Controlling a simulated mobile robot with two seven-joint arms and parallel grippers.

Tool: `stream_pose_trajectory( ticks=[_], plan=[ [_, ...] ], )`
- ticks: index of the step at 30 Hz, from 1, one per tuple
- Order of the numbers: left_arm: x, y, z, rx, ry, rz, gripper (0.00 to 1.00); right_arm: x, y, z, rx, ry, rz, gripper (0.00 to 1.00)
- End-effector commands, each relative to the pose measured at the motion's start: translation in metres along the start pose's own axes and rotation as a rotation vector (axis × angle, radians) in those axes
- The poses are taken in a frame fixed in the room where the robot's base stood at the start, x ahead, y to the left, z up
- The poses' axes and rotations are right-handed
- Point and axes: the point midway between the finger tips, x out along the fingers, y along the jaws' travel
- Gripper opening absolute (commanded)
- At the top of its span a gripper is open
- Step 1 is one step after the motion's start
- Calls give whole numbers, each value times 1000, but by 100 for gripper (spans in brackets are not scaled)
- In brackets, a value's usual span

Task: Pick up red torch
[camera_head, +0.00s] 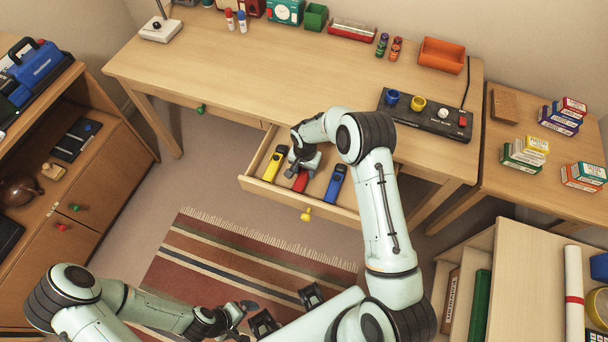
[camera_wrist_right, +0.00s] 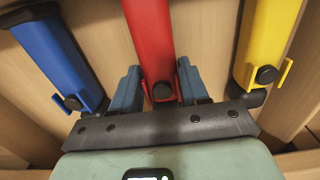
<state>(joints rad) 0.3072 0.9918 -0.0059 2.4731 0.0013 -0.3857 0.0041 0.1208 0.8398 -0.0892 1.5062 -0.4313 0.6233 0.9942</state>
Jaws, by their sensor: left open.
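The red torch (camera_head: 300,182) lies in the open desk drawer (camera_head: 258,187), between a yellow torch (camera_head: 274,165) and a blue torch (camera_head: 335,183). My right gripper (camera_head: 304,163) is down in the drawer at the red torch and hides part of it. In the right wrist view the red torch (camera_wrist_right: 151,40) runs between the two fingers of my right gripper (camera_wrist_right: 160,85), one on each side. I cannot tell whether they press on it. My left gripper (camera_head: 244,315) is open and empty, low over the rug, away from the drawer.
The desk top (camera_head: 250,70) is above and behind the drawer, with a black panel (camera_head: 425,115) at its right end. In the right wrist view the blue torch (camera_wrist_right: 55,60) and yellow torch (camera_wrist_right: 270,40) flank the fingers closely. A striped rug (camera_head: 200,260) covers the floor.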

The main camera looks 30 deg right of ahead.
Motion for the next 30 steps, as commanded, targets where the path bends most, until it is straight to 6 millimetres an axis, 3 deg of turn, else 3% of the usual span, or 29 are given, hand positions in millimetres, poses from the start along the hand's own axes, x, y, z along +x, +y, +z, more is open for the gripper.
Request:
stream_pose_trajectory(
  ticks=[1,3,11,17,23,30],
  plan=[
    [0,0,0,0,0,0,96,0,0,0,0,0,0,22],
    [0,0,0,0,0,0,96,0,0,0,0,0,0,8],
    [0,0,0,0,0,0,96,-2,0,0,0,1,-1,7],
    [0,0,0,0,0,0,96,-14,-1,0,0,2,-2,7],
    [1,0,0,0,-1,0,96,-48,-2,-1,0,4,-5,7],
    [0,0,0,0,0,0,96,-105,-1,-1,1,4,-5,7]
  ],
)
